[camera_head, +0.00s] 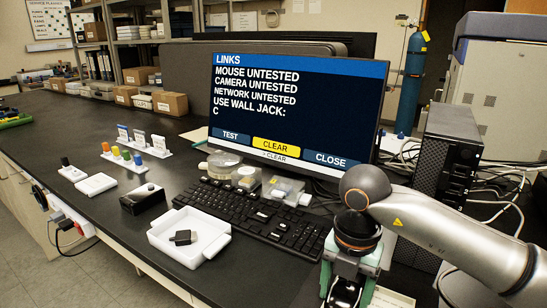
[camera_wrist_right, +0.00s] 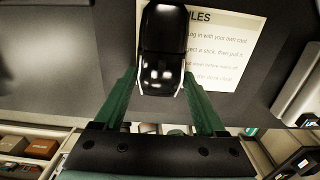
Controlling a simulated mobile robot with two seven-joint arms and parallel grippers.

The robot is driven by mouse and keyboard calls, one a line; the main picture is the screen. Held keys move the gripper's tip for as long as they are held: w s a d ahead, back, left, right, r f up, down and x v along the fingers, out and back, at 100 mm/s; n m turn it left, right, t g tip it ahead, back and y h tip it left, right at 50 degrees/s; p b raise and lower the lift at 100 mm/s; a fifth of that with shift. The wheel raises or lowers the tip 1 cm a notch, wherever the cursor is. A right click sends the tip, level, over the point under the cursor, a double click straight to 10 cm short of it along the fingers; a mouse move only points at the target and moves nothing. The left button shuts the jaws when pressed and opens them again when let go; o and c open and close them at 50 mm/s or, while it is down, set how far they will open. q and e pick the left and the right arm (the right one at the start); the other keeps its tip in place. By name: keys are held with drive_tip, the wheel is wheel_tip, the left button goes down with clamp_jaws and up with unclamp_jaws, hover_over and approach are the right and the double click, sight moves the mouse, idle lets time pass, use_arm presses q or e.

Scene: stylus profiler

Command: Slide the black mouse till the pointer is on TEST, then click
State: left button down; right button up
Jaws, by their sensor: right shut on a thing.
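The monitor (camera_head: 290,105) shows a LINKS window with the buttons TEST (camera_head: 231,136), CLEAR (camera_head: 276,145) and CLOSE (camera_head: 330,159). CLEAR is lit yellow and the line under it reads "> CLEAR"; I cannot make out a separate pointer arrow. The black mouse (camera_wrist_right: 163,35) lies between the green fingers of my right gripper (camera_wrist_right: 162,80) in the wrist view, which is shut on its sides. In the head view my right gripper (camera_head: 345,290) is at the bottom, right of the keyboard, and mostly hides the mouse. My left gripper is not in view.
A black keyboard (camera_head: 262,222) lies left of my right gripper. A printed rules sheet (camera_wrist_right: 215,50) lies beside the mouse. A white tray (camera_head: 160,245) holds a small dark piece. A black computer tower (camera_head: 450,150) stands behind my right arm. Small boxes sit under the monitor.

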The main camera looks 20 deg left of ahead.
drive_tip(key=shift+w+a, duration=0.3)
drive_tip(key=shift+a, duration=0.6)
drive_tip(key=shift+w+a, duration=0.25)
drive_tip(key=shift+a, duration=0.65)
drive_tip(key=o, duration=1.5)
wheel_tip(320, 180, up, 7)
drive_tip(key=p, duration=0.4)
drive_tip(key=shift+p, duration=0.35)
